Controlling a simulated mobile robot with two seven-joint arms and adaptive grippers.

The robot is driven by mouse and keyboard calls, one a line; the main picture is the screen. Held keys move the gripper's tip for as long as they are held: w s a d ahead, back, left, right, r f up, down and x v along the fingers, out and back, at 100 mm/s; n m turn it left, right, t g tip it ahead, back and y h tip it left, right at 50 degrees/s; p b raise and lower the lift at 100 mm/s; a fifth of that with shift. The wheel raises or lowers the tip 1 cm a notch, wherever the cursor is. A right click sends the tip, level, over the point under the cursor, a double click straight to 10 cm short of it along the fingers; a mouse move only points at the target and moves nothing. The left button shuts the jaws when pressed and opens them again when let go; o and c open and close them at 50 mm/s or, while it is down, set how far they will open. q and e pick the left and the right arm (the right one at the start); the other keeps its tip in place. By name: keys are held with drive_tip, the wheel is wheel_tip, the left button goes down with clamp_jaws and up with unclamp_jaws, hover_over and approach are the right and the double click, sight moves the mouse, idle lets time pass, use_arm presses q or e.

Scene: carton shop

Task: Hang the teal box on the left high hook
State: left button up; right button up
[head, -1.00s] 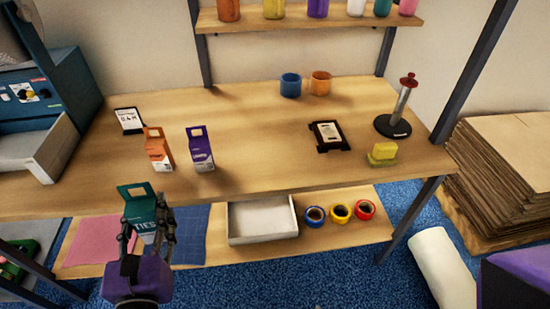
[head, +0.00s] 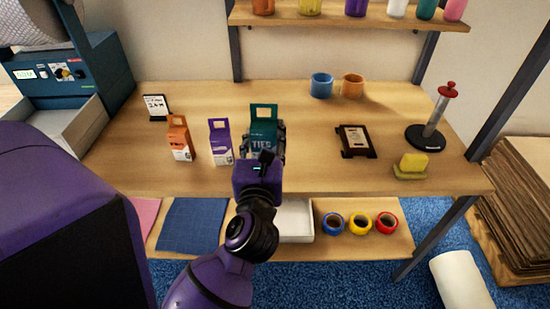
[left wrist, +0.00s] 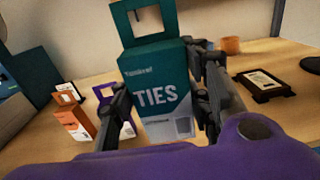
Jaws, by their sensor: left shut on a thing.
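The teal box (head: 264,118) has a tab with a square hang hole on top and "TIES" on its front. It is upright in the head view and slightly tilted in the left wrist view (left wrist: 160,75). My left gripper (head: 264,146) is shut on it, with one finger on each side (left wrist: 165,95). The box appears over the front middle of the table, right of the purple box; its bottom is hidden behind my gripper. No hook shows in either view. My right gripper is not in view.
An orange box (head: 180,140) and a purple box (head: 221,145) stand close on the left. Two mugs (head: 321,86) stand behind, below a shelf (head: 350,17) of jars.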

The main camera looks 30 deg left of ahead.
use_arm(q)
drive_tip(key=shift+w+a+n+g+y, duration=0.1)
drive_tip(key=shift+a+n+g+y, duration=0.25)
drive_tip(key=shift+a, duration=0.3)
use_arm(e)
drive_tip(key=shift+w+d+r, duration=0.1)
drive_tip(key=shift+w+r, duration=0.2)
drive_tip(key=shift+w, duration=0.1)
use_arm(q)
drive_tip(key=w+a+f, duration=0.2)
drive_tip(key=w+f, duration=0.2)
drive_tip(key=w+a+f+b, duration=0.1)
drive_tip(key=w+a+f, duration=0.1)
drive_tip(key=w+f, duration=0.2)
drive_tip(key=w+a+f, duration=0.2)
drive_tip(key=w+f, duration=0.2)
drive_tip(key=shift+w+a+f+b, duration=0.2)
drive_tip(key=shift+a+b, duration=0.1)
drive_tip(key=shift+b, duration=0.05)
drive_tip(key=shift+f, duration=0.2)
drive_tip(key=shift+r, duration=0.1)
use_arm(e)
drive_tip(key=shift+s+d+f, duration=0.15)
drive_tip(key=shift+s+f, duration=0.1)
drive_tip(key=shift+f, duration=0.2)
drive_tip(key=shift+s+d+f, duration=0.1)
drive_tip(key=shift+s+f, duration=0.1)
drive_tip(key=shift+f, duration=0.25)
